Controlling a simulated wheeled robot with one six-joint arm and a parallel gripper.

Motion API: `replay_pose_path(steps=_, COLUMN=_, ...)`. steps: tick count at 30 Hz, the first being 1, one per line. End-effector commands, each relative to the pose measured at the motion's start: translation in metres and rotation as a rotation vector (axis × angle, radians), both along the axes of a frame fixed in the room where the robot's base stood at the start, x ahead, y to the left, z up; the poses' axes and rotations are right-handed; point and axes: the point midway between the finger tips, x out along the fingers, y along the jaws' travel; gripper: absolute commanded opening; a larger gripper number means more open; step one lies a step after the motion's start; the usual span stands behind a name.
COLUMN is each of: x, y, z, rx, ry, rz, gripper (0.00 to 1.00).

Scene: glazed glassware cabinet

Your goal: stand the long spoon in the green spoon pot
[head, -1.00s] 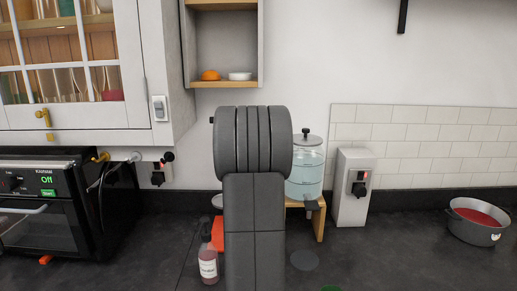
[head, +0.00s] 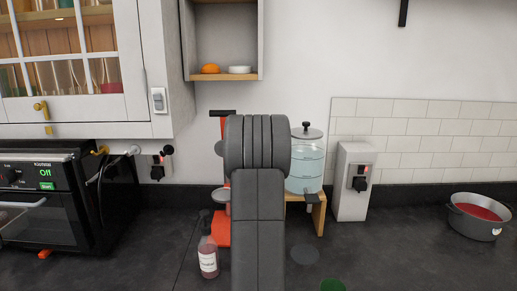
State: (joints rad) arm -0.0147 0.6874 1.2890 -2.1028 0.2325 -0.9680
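A green round thing (head: 332,285) shows at the bottom edge of the head view, cut off by the frame. It may be the green spoon pot, but too little of it shows to be sure. I do not see the long spoon. My gripper is not in view; only my grey arm links show, upright in the middle of the picture, and they hide part of the counter and wall behind them.
A pump bottle (head: 208,256) and a red press-like stand (head: 222,233) are left of my arm. A water dispenser (head: 305,165) on a wooden stand (head: 319,215) is right. A grey pot (head: 478,222) stands far right, an oven (head: 40,205) left. The right-centre counter is clear.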

Motion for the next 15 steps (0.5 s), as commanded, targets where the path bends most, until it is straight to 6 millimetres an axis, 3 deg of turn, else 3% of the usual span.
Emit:
replay_pose_path(steps=14, x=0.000, y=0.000, z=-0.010, rx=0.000, ry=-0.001, rz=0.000, gripper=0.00)
replay_pose_path(steps=15, x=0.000, y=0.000, z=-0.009, rx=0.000, ry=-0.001, rz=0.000, gripper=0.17)
